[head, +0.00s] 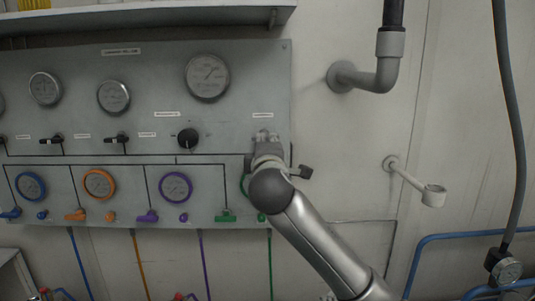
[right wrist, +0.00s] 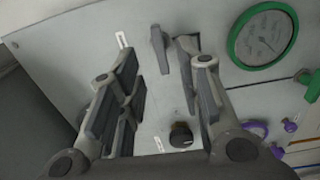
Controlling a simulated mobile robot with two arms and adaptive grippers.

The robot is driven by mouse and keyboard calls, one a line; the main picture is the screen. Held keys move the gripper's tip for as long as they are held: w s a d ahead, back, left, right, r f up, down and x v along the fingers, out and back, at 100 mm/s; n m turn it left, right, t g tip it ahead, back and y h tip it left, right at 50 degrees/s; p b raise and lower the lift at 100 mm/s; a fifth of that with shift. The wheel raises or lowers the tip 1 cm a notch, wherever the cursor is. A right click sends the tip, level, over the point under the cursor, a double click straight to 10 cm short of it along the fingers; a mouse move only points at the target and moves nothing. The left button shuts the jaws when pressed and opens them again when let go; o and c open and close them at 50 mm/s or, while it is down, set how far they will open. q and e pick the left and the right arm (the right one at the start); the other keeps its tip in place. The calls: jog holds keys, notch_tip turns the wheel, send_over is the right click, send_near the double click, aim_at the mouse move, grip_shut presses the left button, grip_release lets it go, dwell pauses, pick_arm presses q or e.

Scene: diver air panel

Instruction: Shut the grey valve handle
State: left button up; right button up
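The grey valve handle (right wrist: 160,50) shows in the right wrist view as a narrow lever standing out from the panel, beside a small white label. In the head view my right gripper hides it. My right gripper (head: 265,142) is at the panel's right part, below a white label. In the right wrist view its two fingers are spread wide, and the handle lies between their tips (right wrist: 161,58). There is a visible gap on the left side; the right finger is closer to it. I cannot tell whether it touches. My left gripper is not in view.
The grey panel (head: 240,120) carries gauges, black handles and a black knob (head: 188,138), also below the fingers in the right wrist view (right wrist: 182,135). A green-rimmed gauge (right wrist: 263,36) is close to the right finger. Pipes (head: 365,80) stick out of the wall at right.

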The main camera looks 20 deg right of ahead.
jog(key=shift+v, duration=2)
